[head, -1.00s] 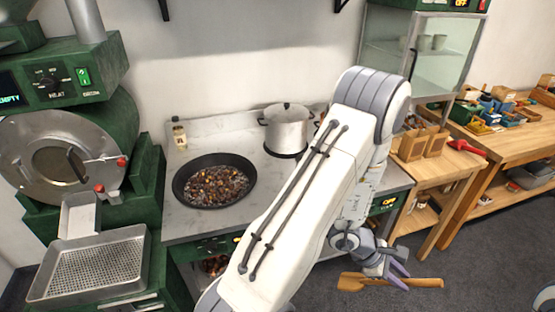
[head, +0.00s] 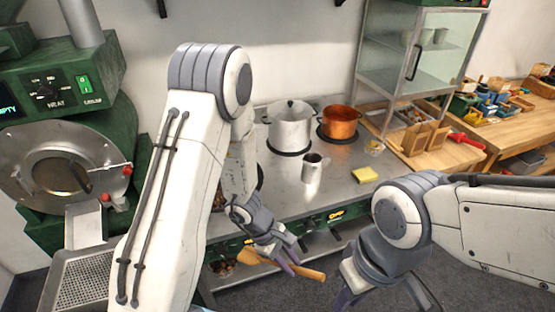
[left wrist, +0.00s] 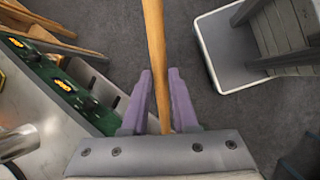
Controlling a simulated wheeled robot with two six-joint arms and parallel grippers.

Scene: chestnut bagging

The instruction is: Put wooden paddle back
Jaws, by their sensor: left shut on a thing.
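The wooden paddle (head: 310,273) is held by my left gripper (head: 284,262) in front of the stove's front edge, above the floor. Its wide end lies to the left and its handle end points right. In the left wrist view, the paddle (left wrist: 154,45) runs between the purple fingers of the gripper (left wrist: 158,100). My right gripper (head: 382,298) is at the bottom right, holding nothing visible, with its fingers apart and partly cut off by the frame edge. The roasting pan is mostly hidden behind my left arm.
A steel pot (head: 289,128), a copper pot (head: 340,123), a metal mug (head: 313,170) and a yellow sponge (head: 365,174) stand on the steel counter (head: 335,200). A wooden table (head: 437,152) with small boxes is to the right. The green roaster (head: 105,120) is at left.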

